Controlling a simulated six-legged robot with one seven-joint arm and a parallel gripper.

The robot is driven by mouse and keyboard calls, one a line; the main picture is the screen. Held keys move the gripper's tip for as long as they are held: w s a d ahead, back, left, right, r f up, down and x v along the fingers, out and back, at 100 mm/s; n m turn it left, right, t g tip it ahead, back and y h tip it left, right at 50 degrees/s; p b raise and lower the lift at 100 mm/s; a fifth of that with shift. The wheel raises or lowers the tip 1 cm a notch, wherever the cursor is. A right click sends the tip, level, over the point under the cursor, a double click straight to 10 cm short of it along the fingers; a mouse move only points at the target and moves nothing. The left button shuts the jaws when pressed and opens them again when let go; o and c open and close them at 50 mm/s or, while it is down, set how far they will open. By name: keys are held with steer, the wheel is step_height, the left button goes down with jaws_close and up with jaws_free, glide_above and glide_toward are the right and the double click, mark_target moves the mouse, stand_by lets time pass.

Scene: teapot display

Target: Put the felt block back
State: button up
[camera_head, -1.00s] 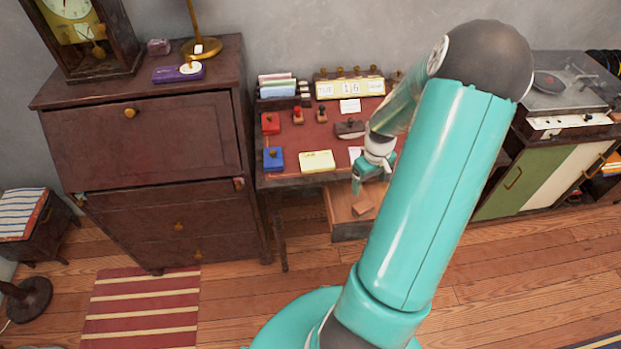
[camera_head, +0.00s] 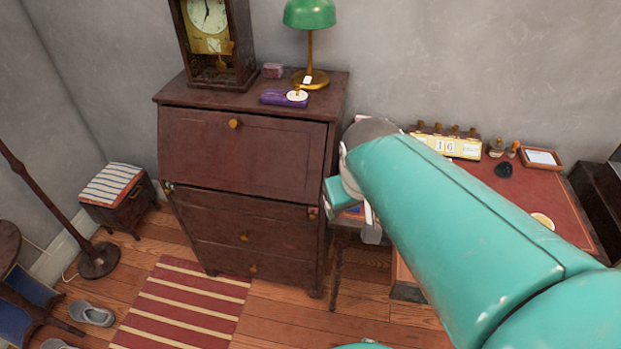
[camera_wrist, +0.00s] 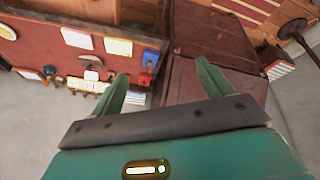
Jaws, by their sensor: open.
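I cannot say for sure which thing is the felt block. A small pinkish block (camera_head: 272,70) lies on top of the brown bureau (camera_head: 235,150), near the clock. A purple box (camera_head: 283,97) with a small white-based, knobbed thing on it lies in front. In the wrist view my gripper (camera_wrist: 160,85) is open, with nothing between its fingers. It is above the gap between the red-topped desk (camera_wrist: 40,35) and the bureau, which shows in that view too (camera_wrist: 215,35). In the head view my arm mostly hides the gripper. The desk's open drawer (camera_head: 408,290) is largely hidden behind my arm.
A clock (camera_head: 212,45) and a green lamp (camera_head: 310,20) stand on the bureau. Stamp pads, including a blue one (camera_wrist: 151,57), and stamps crowd the desk's near end. A striped stool (camera_head: 118,195) and floor lamp stand left. The striped rug's floor is clear.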

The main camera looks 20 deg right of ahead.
steer(key=s+a+r+t+y, duration=0.1)
steer(key=s+a+r, duration=0.2)
steer(key=s+a, duration=0.2)
steer(key=shift+a+n+t+y, duration=0.3)
steer(key=shift+a+y, duration=0.1)
steer(key=shift+a, duration=0.55)
steer(key=shift+w, duration=0.1)
steer(key=shift+d, duration=0.1)
steer(key=c, duration=0.9)
steer(key=shift+d, duration=0.15)
steer(key=shift+c, duration=0.2)
